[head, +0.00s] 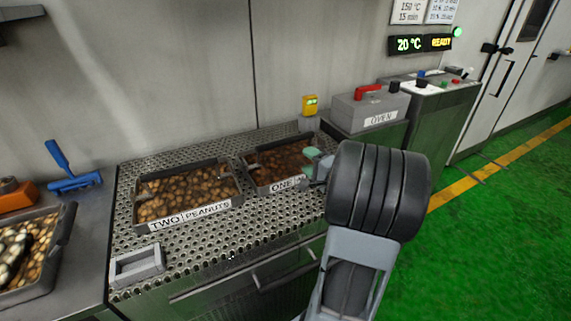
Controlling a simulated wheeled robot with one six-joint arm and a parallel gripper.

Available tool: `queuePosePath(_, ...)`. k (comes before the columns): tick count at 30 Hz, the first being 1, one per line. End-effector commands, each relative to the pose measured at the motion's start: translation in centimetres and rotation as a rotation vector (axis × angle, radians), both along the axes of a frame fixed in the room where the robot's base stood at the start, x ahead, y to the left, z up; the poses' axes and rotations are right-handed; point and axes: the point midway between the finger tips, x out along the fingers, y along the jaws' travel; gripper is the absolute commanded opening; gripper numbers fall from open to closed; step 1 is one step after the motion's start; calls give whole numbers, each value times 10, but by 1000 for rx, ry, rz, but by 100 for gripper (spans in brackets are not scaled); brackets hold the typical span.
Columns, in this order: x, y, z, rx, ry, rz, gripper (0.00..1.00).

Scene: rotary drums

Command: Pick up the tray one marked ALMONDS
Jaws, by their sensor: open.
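A dark tray labelled ONE (285,184) stands on the perforated metal table, filled with brown nuts. The rest of its label is hidden behind my arm, so I cannot read ALMONDS. My gripper (318,160) is at the right end of this tray, with pale green fingertips over its right side. It is open, and my dark wrist hides part of it. I cannot tell whether the fingers touch the tray. A second tray labelled TWO PEANUTS (190,216) stands to the left, full of lighter nuts.
The perforated table (240,238) has bare room in front of the trays. A small grey frame (138,265) sits at its front left. A yellow device (310,105) is behind; the OVEN box (372,112) is right. A blue tool (72,172) and another tray (66,240) are left.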

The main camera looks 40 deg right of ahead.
Motion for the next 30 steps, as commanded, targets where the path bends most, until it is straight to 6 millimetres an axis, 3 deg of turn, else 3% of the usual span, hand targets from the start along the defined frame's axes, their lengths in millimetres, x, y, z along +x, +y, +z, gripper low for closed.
queuePosePath(10, 58, -3, 0, 3, -7, -15, 55)
queuePosePath(20, 81, -3, 1, 3, -7, -16, 55)
queuePosePath(30, 122, -3, 4, 3, -6, -14, 55)
